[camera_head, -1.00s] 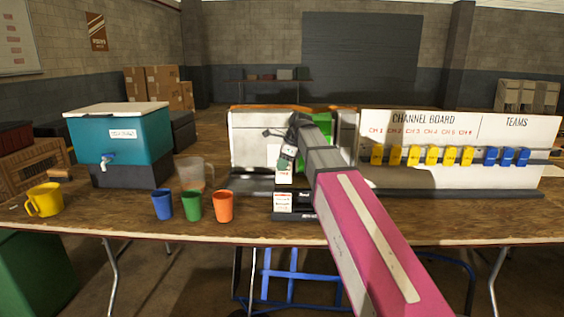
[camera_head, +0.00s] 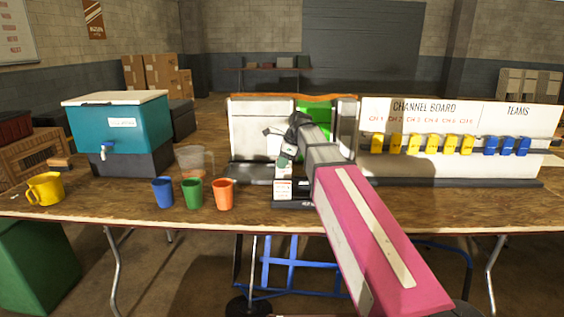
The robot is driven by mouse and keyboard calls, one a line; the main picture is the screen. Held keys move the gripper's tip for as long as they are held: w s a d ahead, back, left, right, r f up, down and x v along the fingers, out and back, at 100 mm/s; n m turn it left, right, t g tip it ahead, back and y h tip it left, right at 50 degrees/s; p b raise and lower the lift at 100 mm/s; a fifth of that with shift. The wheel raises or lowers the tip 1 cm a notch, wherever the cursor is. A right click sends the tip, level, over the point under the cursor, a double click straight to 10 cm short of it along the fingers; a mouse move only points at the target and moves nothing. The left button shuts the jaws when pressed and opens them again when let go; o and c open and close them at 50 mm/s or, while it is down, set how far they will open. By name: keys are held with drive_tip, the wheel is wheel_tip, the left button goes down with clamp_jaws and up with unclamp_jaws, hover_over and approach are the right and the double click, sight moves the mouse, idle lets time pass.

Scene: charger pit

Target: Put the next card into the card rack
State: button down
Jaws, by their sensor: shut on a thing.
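A small black stand with a white printed front (camera_head: 283,189), which looks like the card rack, sits near the table's front edge, left of my arm. My gripper (camera_head: 284,161) points down just above and behind it. My gripper is shut on a small pale card, mostly hidden and hard to make out from here. I cannot tell whether the card touches the rack or is in a slot.
Blue (camera_head: 162,192), green (camera_head: 192,193) and orange (camera_head: 223,194) cups stand left of the rack, with a clear pitcher (camera_head: 194,160) behind. A teal cooler (camera_head: 118,130) and yellow mug (camera_head: 45,188) are farther left. The channel board (camera_head: 455,165) stands right.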

drive_tip(key=c, duration=1.2)
unclamp_jaws()
drive_tip(key=shift+o, duration=0.2)
drive_tip(key=v, duration=1)
drive_tip(key=shift+w+f, duration=0.1)
drive_tip(key=shift+d+r, duration=0.25)
drive_tip(key=shift+r, duration=0.2)
